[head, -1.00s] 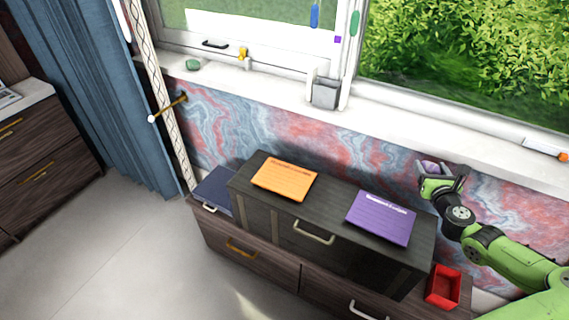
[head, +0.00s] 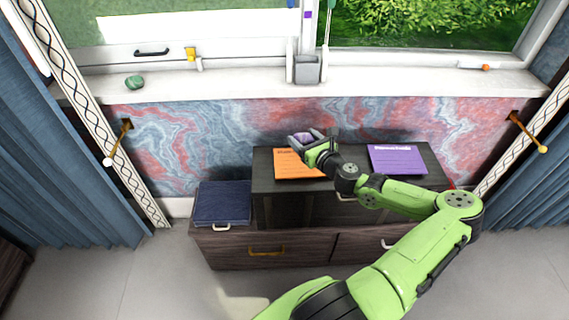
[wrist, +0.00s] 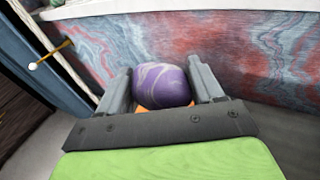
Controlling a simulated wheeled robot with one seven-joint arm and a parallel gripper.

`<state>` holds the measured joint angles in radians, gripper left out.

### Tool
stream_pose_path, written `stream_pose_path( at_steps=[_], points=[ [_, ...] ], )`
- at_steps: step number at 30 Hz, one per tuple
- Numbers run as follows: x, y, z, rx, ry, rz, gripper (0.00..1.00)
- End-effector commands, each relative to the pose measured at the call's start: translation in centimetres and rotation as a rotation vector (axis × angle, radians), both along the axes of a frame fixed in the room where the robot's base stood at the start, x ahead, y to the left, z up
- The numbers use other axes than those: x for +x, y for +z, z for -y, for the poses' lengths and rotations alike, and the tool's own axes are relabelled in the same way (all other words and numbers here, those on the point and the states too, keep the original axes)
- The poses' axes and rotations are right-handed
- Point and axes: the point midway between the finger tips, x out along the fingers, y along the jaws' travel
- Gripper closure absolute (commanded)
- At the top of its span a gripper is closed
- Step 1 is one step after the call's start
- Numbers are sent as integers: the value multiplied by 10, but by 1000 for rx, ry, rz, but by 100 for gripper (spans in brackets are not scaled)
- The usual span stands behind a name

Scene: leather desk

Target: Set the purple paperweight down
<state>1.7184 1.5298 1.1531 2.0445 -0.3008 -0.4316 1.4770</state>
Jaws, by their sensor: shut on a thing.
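The purple paperweight (wrist: 162,86) is a rounded stone with pale veins, held between the two grey fingers in the wrist view. It also shows in the head view (head: 302,138). My gripper (head: 307,138) is shut on it, in front of the marbled wall and over the back edge of the dark cabinet around the orange sheet. The orange sheet (head: 290,164) lies on the cabinet top, partly hidden by my arm. The purple sheet (head: 398,160) lies to its right. I cannot tell the exact height of the paperweight above the cabinet.
The dark cabinet (head: 262,170) stands on a lower drawer unit. A navy folder-like box (head: 222,204) sits at its left. A green stone (head: 135,82) and a grey cup (head: 307,69) are on the white sill (head: 230,88). Curtains hang at both sides.

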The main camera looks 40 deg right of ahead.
Motion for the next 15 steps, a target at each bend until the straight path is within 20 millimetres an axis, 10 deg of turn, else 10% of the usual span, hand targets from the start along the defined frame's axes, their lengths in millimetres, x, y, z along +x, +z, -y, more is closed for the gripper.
stream_pose_path(
  at_steps=[15],
  points=[
    [-1,-99,1,4,-3,0,72]
  ],
)
